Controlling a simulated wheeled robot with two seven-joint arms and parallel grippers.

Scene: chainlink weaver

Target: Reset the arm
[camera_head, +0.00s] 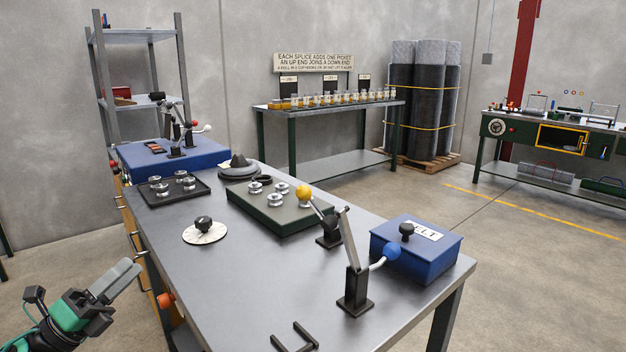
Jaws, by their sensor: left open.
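My left gripper (112,294) is at the lower left, beside the near left side of the metal workbench (245,285). It is open and empty, apart from the bench and its objects. My right gripper is out of view. On the bench, a lever with a yellow ball (304,193) stands on a black base near the middle. A lever with a blue ball (392,252) stands on a black post closer to me, with its ball in front of a blue box (425,262). Which arm the task names cannot be told from the picture.
The bench holds a white dial (205,232), a dark tray (147,196) with metal pieces, a green plate (262,218) with metal cups and a blue case (135,165). An orange knob (166,300) juts from the bench side near my gripper. Floor right of the bench is clear.

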